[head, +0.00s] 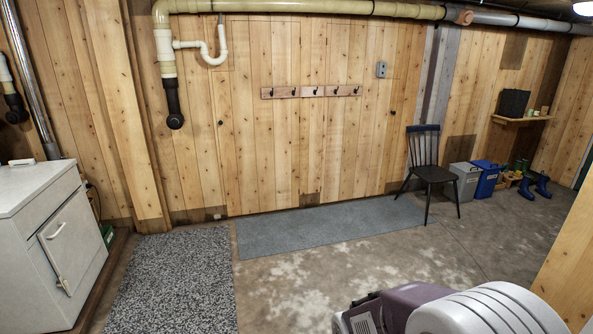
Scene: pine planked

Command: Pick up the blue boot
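A pair of blue boots stands on the concrete floor at the far right, near the back wall. One blue boot (543,186) is at the right, and the other blue boot (526,187) is just left of it. Both look upright and are small at this distance. Neither of my grippers shows in the head view.
A dark chair (428,170), a grey bin (466,181) and a blue bin (486,179) stand left of the boots. A purple and white object (400,300) fills the lower right. A white cabinet (50,240) is at left. Mats and open floor lie in the middle.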

